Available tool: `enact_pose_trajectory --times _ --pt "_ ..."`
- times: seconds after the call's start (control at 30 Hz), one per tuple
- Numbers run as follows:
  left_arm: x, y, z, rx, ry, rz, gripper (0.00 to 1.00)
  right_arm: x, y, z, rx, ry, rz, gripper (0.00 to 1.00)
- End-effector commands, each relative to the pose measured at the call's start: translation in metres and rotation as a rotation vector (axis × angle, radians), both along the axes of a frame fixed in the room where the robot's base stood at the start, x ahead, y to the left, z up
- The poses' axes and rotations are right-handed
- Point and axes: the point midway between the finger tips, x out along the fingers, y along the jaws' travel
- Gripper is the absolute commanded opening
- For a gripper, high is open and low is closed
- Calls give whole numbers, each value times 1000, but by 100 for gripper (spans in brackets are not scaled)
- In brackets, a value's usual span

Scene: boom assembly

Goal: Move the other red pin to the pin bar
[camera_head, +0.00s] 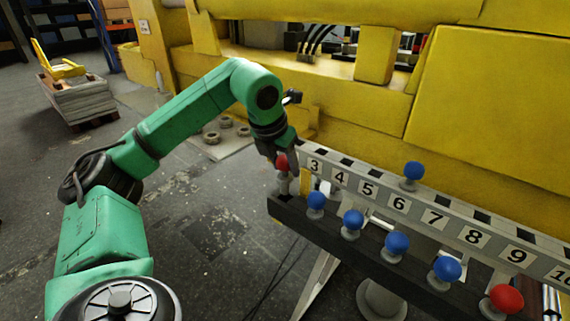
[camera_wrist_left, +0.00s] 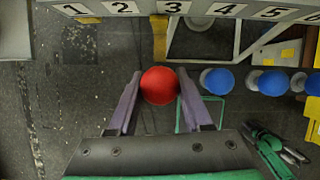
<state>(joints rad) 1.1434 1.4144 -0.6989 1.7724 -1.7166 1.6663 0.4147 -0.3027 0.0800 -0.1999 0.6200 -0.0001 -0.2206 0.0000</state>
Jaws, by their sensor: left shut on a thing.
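My left gripper (camera_head: 287,163) is shut on a red pin (camera_head: 281,161) near the left end of the numbered pin bar (camera_head: 383,196). The pin's red ball (camera_wrist_left: 159,86) sits between the two fingers (camera_wrist_left: 160,104) in the left wrist view. Its pale stem hangs above the left end of the dark lower rail; I cannot tell if it touches the rail. A second red pin (camera_head: 507,298) stands at the right end of the dark rail. A green and black gripper, likely my right one (camera_wrist_left: 286,152), shows small at the lower right of the wrist view.
Several blue pins (camera_head: 353,219) stand along the dark lower rail (camera_head: 333,236). One blue pin (camera_head: 413,170) stands up at the numbered bar. A large yellow machine (camera_head: 487,93) fills the back. Open floor (camera_head: 213,231) lies left of the rail.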

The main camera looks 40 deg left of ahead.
Motion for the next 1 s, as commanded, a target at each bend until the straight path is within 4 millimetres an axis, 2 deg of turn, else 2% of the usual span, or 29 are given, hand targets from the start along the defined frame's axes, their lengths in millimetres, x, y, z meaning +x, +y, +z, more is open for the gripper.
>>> enact_pose_trajectory --times 1.0 --pt "0 0 -45 0 0 0 0 2 1 -38 1 -4 0 50"
